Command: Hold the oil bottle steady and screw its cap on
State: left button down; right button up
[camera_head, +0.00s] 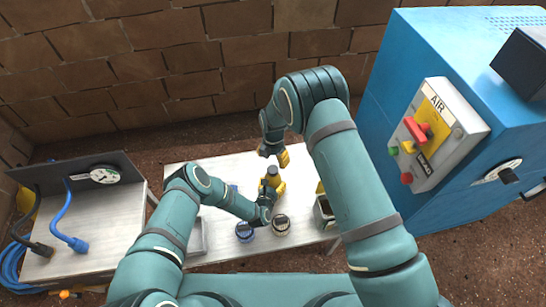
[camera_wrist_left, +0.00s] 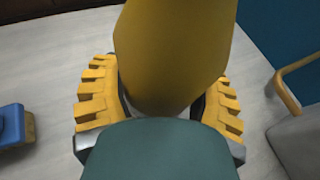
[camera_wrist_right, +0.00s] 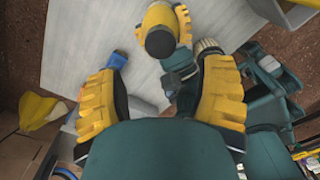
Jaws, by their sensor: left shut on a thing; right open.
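The yellow oil bottle (camera_head: 272,180) stands on the pale table in the head view. My left gripper (camera_head: 268,197) is shut around it; in the left wrist view the bottle (camera_wrist_left: 175,55) fills the space between the yellow fingers. My right gripper (camera_head: 275,156) is just beyond the bottle, its fingers apart. In the right wrist view its fingers are wide open and empty, with the bottle (camera_wrist_right: 160,30) beyond them.
An open grey box (camera_head: 324,212) is at the right. A blue machine (camera_head: 440,90) stands right of the table. A side bench (camera_head: 90,225) with a blue cable is at the left.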

aim_at(273, 169)
jog(key=shift+f, duration=4)
grip_shut()
